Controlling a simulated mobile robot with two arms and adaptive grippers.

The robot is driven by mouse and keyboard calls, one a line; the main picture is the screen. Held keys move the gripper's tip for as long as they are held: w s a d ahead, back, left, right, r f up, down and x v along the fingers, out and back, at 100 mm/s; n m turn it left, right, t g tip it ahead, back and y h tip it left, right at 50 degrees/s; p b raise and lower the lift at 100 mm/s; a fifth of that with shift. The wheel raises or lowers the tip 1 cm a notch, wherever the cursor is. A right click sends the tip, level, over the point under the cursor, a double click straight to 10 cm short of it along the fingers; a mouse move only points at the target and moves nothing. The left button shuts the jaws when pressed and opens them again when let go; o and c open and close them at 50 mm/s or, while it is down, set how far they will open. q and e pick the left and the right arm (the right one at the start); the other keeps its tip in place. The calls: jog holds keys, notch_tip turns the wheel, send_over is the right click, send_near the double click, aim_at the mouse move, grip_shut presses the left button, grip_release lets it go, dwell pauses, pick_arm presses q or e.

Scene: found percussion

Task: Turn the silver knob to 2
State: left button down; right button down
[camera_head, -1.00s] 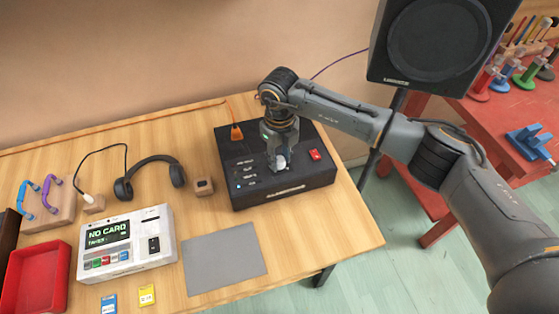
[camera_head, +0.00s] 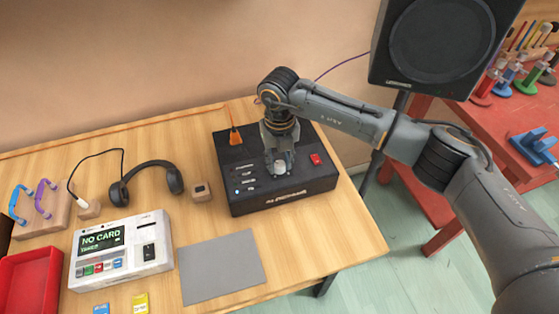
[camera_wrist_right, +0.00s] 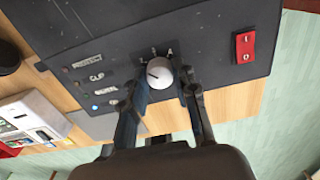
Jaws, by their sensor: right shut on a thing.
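The silver knob (camera_wrist_right: 159,73) is on top of a black box (camera_wrist_right: 225,25). A dark pointer mark on the knob faces left in the wrist view. Small white marks stand around its far side; I cannot read them surely. My right gripper (camera_wrist_right: 166,84) points down with one finger on each side of the knob and is shut on it. In the head view, the right gripper (camera_head: 279,163) covers part of the knob (camera_head: 279,168), and the black box (camera_head: 300,188) stands at the table's right end. My left gripper is not in view.
A red switch (camera_head: 315,159) is on the box, right of the knob. A white card device (camera_head: 120,252) reading "NO CARD", headphones (camera_head: 119,193), a grey mat (camera_head: 221,266) and a red tray (camera_head: 28,295) lie to the left. A speaker (camera_head: 440,45) stands behind my right arm.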

aim_at(279, 164)
jog(key=c, duration=1)
grip_release()
notch_tip(279, 164, up, 12)
jog(key=shift+r, duration=0.1)
